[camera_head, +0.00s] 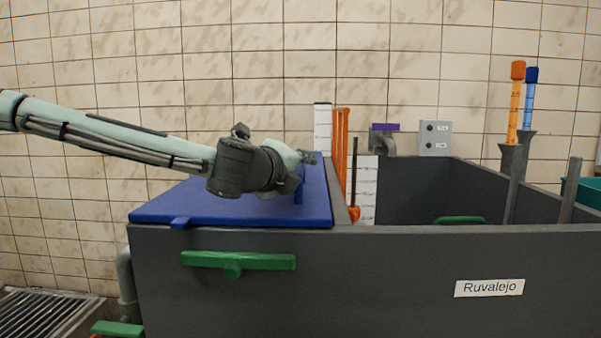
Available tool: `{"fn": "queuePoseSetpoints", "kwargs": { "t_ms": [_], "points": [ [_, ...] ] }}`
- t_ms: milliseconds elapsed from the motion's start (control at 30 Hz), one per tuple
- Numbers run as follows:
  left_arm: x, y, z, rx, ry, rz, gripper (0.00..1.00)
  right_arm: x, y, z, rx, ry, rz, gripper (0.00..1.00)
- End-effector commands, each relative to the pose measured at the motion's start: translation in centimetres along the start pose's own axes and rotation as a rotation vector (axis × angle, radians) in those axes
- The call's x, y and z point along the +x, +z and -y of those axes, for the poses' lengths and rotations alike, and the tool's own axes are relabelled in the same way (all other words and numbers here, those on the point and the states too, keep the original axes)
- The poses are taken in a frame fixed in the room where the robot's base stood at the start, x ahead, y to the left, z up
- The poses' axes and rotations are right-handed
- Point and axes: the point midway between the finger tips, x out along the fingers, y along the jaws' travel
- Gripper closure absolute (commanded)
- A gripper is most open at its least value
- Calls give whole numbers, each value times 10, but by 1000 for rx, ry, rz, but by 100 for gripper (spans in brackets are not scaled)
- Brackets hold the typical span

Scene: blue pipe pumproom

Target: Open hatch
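The hatch is a flat blue lid (240,212) lying closed on the left part of the dark grey tank (370,265). A small upright blue handle (299,190) stands near its right side, and a blue tab (181,223) sticks out at its front edge. My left gripper (306,158) is over the lid's right part, at the handle. My arm's wrist hides part of the lid, and I cannot tell whether the fingers touch or grasp the handle. My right gripper is out of view.
The tank's right part is open. Orange rods (342,150) and a white scale board (366,190) stand beside the lid. A green handle (238,261) is on the tank front. A grey switch box (435,138) is on the tiled wall, and a floor grate (40,312) lies left.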

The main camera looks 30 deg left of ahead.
Motion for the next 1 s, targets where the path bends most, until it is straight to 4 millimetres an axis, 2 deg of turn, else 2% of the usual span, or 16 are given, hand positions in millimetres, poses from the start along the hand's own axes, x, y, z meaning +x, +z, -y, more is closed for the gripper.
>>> {"fn": "queuePoseSetpoints", "kwargs": {
  "t_ms": [267, 567, 1000],
  "points": [
    [2, 0, 1, 0, -1, -1, 66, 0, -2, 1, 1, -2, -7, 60],
    [2, 0, 0, 0, -1, 0, 100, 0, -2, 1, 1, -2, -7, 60],
    [2, 1, 1, -1, -1, 0, 100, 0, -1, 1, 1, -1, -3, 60]
  ]
}}
